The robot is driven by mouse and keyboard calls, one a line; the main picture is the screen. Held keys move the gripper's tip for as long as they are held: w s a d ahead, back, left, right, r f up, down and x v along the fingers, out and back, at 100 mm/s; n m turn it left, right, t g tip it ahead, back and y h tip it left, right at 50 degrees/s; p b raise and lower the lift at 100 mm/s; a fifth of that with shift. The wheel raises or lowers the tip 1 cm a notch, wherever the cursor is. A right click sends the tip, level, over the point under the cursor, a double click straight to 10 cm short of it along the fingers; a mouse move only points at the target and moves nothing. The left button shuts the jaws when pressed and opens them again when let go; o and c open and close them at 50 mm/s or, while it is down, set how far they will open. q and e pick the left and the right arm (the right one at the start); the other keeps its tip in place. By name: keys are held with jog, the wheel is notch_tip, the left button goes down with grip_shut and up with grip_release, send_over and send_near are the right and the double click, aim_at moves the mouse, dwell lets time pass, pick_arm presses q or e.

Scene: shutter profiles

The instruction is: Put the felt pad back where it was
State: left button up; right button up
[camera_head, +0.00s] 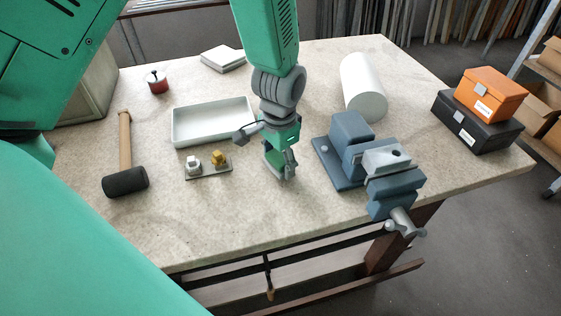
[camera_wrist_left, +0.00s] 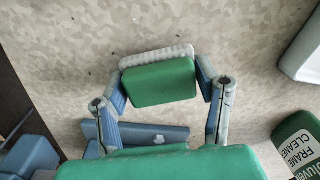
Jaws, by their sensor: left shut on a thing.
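My left gripper (camera_head: 280,172) hangs over the middle of the table, between the shallow white tray and the blue vise. In the left wrist view its two blue-grey fingers (camera_wrist_left: 160,80) are shut on the sides of a green block with a pale, bumpy layer along its far edge, which I take for the felt pad (camera_wrist_left: 158,84). The speckled tabletop shows beyond it; whether the pad touches the table I cannot tell. In the head view the gripper and arm make the pad hard to pick out. My right gripper is not in view.
The blue vise (camera_head: 349,154) stands close on the right. The white tray (camera_head: 182,140), a small plate (camera_head: 207,173) with two fittings and a mallet (camera_head: 125,170) lie left. A white cylinder (camera_head: 362,85) and stacked boxes (camera_head: 478,120) are further right. A cleaner bottle (camera_wrist_left: 300,145) is beside the gripper.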

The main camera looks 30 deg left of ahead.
aim_at(279, 157)
pick_arm(q)
jog(key=shift+a+f, duration=0.3)
jog(key=shift+f, duration=0.25)
jog(key=shift+w+a, duration=0.1)
jog(key=shift+a, duration=0.05)
jog(key=o, duration=1.3)
jog(key=shift+d+r, duration=0.2)
jog(key=shift+d, duration=0.5)
jog(key=shift+d+r, duration=0.1)
jog(key=shift+r, duration=0.15)
jog(key=r, duration=1)
jog(key=shift+a+r+p, duration=0.15)
jog(key=shift+a+p, duration=0.15)
jog(key=shift+p, duration=0.1)
jog(key=shift+d+r, duration=0.35)
jog(key=shift+r, duration=0.2)
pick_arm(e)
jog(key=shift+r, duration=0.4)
pick_arm(q)
jog(key=shift+a, duration=0.1)
